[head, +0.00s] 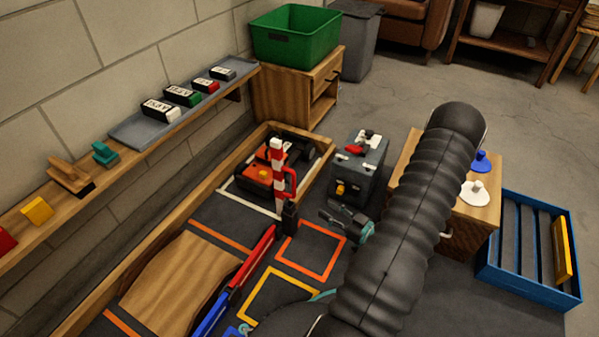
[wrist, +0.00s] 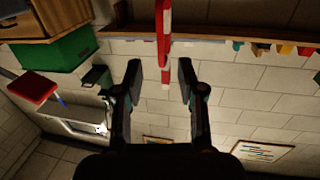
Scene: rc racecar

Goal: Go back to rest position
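My gripper (head: 332,214) is in the head view at the centre, right of a red-and-white striped post (head: 278,165) with a red handle-like loop. A gap shows between the gripper and the post. In the wrist view, my gripper (wrist: 158,75) has its two fingers spread wide. The striped post (wrist: 163,40) shows in the gap between them, and no finger visibly touches it. The gripper holds nothing that I can see. My dark ribbed arm covers much of the lower right of the head view.
An orange-and-black car (head: 256,174) sits at the far end of the wood-edged track. A dark toolbox-like block (head: 358,168) stands near my gripper. A wooden cabinet (head: 468,232) and a blue crate (head: 530,292) stand to the right. A wall shelf (head: 140,135) runs along the left.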

